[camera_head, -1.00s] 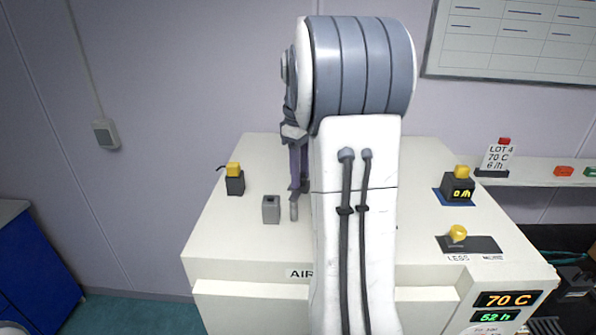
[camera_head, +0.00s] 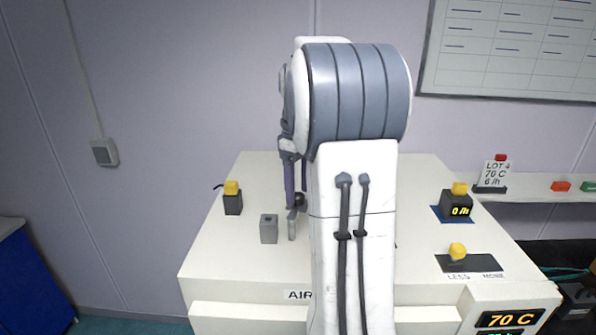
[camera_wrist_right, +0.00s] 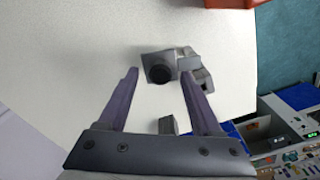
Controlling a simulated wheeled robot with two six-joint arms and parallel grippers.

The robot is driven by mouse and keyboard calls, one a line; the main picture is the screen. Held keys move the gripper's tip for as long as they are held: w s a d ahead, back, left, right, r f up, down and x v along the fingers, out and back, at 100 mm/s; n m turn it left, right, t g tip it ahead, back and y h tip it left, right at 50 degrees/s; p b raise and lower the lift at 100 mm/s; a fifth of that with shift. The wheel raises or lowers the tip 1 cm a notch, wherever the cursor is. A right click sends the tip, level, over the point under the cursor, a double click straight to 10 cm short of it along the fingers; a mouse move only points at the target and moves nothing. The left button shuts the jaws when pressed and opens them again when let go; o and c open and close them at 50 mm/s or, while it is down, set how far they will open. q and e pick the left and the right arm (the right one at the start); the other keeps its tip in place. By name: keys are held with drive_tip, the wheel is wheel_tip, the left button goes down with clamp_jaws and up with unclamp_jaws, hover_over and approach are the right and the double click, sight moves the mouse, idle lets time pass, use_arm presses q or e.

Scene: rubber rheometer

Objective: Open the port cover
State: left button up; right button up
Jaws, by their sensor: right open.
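My right gripper (camera_head: 297,202) is open and points down over the top of the white machine (camera_head: 235,265). In the right wrist view my gripper (camera_wrist_right: 158,78) has its purple fingers spread around a grey plate with a black round part (camera_wrist_right: 160,74). Grey blocks (camera_wrist_right: 192,68) sit beside that plate, close to one fingertip. I cannot tell which of these pieces is the port cover, or whether a finger touches any. In the head view a thin grey upright piece (camera_head: 292,226) shows just below the fingers. My right arm hides the area behind it. My left gripper is not in view.
A grey box (camera_head: 268,229) and a yellow-topped block (camera_head: 232,198) stand left of the gripper. The machine top between is mostly clear.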

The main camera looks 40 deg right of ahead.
wheel_tip(320, 180, up, 9)
drive_tip(key=shift+r+b, duration=0.2)
drive_tip(key=shift+b, duration=0.1)
idle(0.5)
